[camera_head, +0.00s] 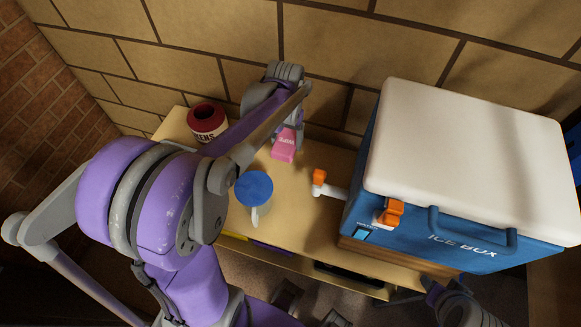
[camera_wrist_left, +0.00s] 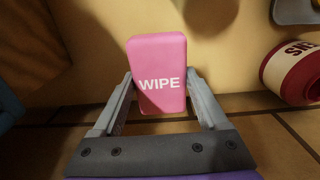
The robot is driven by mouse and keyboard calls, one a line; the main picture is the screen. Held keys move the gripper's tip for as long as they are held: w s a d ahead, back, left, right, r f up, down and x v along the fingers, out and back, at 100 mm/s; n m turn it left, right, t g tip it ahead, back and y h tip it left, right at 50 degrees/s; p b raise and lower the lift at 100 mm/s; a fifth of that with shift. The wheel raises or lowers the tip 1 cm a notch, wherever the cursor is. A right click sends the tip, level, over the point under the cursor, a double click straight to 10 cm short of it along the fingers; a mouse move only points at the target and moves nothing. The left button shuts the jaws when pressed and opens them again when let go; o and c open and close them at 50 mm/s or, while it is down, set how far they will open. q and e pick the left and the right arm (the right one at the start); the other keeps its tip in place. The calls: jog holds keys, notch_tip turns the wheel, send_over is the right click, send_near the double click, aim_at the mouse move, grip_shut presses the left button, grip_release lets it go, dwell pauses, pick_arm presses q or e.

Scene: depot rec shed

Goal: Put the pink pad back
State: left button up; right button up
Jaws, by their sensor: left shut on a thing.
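The pink pad (camera_head: 283,152), a rounded block marked "WIPE", is held between the two fingers of my left gripper (camera_head: 288,136), above or at the back part of the wooden bench top; I cannot tell if it touches the surface. In the left wrist view the pad (camera_wrist_left: 158,58) stands out between the fingers of the left gripper (camera_wrist_left: 159,92), its lettering facing the camera.
On the bench (camera_head: 310,225) stand a red roll-shaped holder (camera_head: 207,119) at the back left and a mug with a blue top (camera_head: 254,187) in front of the pad. A large blue ice box (camera_head: 420,225) with a white lid and orange-handled tap fills the right. A brick wall closes the back.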

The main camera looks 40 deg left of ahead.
pick_arm(q)
jog(key=f, duration=0.1)
jog(key=s+f+b, duration=0.1)
jog(key=shift+s+f, duration=0.1)
jog(key=shift+f, duration=0.25)
send_over(286, 170)
notch_tip(286, 170, down, 6)
jog(key=shift+r, duration=0.25)
jog(key=shift+f, duration=0.3)
jog(key=shift+f+b, duration=0.3)
jog(key=shift+f, duration=1.4)
pick_arm(e)
jog(key=shift+s+f, duration=0.3)
jog(key=shift+f, duration=0.3)
jog(key=shift+s+f, duration=0.25)
jog(key=shift+f, duration=0.35)
jog(key=shift+f, duration=0.1)
pick_arm(q)
jog(key=o, duration=1.1)
jog(key=shift+f, duration=0.1)
